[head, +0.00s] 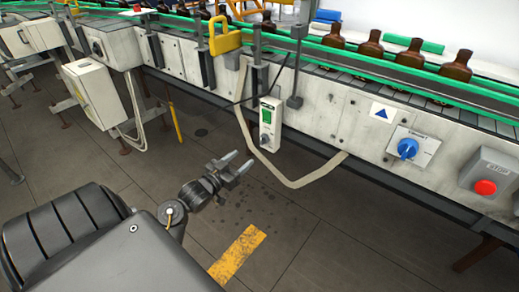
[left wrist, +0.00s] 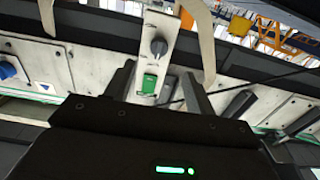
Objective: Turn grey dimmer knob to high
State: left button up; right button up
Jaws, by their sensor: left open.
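The grey dimmer knob (head: 264,139) is on the lower part of a narrow white control box (head: 269,120), below a green switch or display (head: 267,115). The box hangs at the front of the conveyor. In the left wrist view the knob (left wrist: 158,47) appears above the green part (left wrist: 149,83), upside down compared with the head view. My left gripper (head: 243,160) is open and empty, in front of and a little below the knob, apart from it. In the left wrist view its fingers (left wrist: 157,72) frame the box. The knob's setting is too small to read.
A beige strap or cable (head: 252,145) loops around the box. To the right are a blue rotary switch (head: 407,148) and a red stop button (head: 485,187). Amber bottles (head: 409,54) stand on the conveyor behind a green rail (head: 390,67). The floor around my gripper is clear.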

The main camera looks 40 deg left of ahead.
aim_at(261, 143)
pick_arm(q)
jog(key=w, duration=0.9)
jog(key=shift+w+a+b, duration=0.15)
jog(key=shift+w+b, duration=0.15)
jog(key=shift+w, duration=0.6)
pick_arm(e)
jog(key=shift+w+a+r, duration=0.1)
jog(key=shift+w+r, duration=0.2)
jog(key=shift+r, duration=0.25)
jog(key=shift+w+a+r, duration=0.1)
jog(key=shift+w+r, duration=0.15)
jog(key=shift+r, duration=0.25)
pick_arm(q)
jog(key=c, duration=1)
pick_arm(e)
jog(key=shift+s+f, duration=0.1)
jog(key=shift+s, duration=0.15)
